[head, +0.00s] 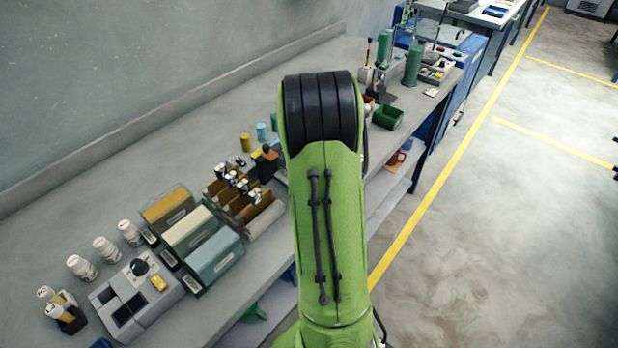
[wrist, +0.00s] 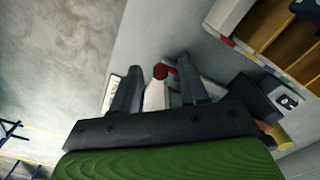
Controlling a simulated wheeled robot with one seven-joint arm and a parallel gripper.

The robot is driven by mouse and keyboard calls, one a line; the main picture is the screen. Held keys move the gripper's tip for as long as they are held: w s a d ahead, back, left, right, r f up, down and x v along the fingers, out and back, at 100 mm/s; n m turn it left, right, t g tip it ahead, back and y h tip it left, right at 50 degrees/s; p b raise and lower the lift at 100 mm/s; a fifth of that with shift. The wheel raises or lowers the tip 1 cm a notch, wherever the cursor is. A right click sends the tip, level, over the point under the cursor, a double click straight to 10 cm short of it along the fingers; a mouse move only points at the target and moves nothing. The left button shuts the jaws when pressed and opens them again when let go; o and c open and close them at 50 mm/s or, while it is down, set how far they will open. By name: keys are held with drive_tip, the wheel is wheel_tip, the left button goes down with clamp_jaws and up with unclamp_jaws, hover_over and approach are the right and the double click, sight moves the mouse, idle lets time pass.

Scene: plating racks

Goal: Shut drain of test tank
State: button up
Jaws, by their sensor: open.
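In the wrist view, my gripper (wrist: 158,68) is open, one dark finger on each side. A small red part (wrist: 161,71) shows between the fingertips, with a pale white body (wrist: 153,97) below it. I cannot tell whether they touch the fingers, or whether the red part is the drain handle. A grey piece lies close by the right finger. I cannot make out the test tank for sure in either view. In the head view, my green arm reaches over the bench and hides my gripper and what is in front of it.
The bench (head: 60,212) runs along the wall. It holds a grey control box (head: 134,301), white bottles (head: 82,267), coloured boxes (head: 189,230), a compartment rack (head: 262,212) and a green bin (head: 388,116). The floor right of the yellow line (head: 448,176) is clear.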

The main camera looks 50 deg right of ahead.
wheel_tip(320, 180, up, 16)
drive_tip(key=p, duration=0.4)
drive_tip(key=shift+f, duration=0.15)
